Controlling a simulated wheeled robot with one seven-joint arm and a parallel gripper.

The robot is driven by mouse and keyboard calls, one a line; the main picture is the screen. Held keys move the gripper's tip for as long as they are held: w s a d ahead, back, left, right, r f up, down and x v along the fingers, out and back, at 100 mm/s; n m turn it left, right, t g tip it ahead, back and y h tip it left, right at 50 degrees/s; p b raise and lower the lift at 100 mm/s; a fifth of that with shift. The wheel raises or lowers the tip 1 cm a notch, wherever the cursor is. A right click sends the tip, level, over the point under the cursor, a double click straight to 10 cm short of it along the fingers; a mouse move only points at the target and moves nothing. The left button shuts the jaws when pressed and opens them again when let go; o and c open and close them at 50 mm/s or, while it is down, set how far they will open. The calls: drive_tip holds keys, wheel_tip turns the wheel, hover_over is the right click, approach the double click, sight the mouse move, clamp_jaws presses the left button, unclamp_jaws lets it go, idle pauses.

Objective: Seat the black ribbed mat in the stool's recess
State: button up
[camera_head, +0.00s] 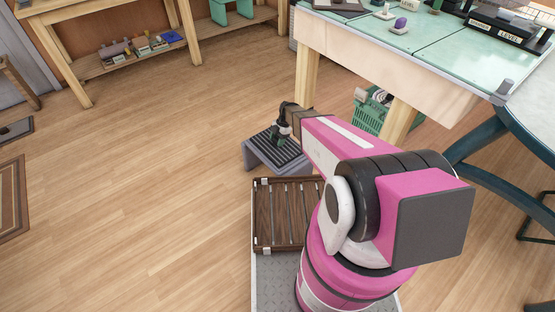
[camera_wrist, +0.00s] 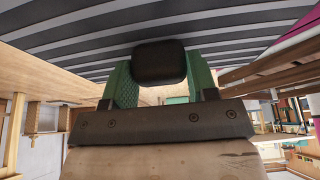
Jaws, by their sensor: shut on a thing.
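The black ribbed mat (camera_head: 289,155) lies over the top of the low grey stool (camera_head: 256,158) in the head view, its ribs showing as dark and light stripes. In the wrist view the ribbed mat (camera_wrist: 70,40) fills the upper part. My gripper (camera_head: 278,132) is at the mat's far side, low over the stool. In the wrist view its green-padded fingers (camera_wrist: 160,70) are shut on a black rounded block that appears to be the mat's grip. The recess is hidden, and I cannot tell whether the mat lies flush in it.
A slatted wooden crate (camera_head: 262,216) is just in front of the stool. A green-topped workbench (camera_head: 370,62) stands to the right, with a green basket (camera_head: 371,115) beneath it. A wooden shelf unit (camera_head: 95,68) stands at the back left. The wooden floor (camera_head: 140,170) left of the stool is clear.

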drive_tip(key=shift+f, duration=0.5)
idle(0.7)
drive_tip(key=o, duration=1.2)
drive_tip(key=v, duration=1)
drive_tip(key=shift+w+d+r, duration=0.1)
drive_tip(key=shift+r, duration=0.25)
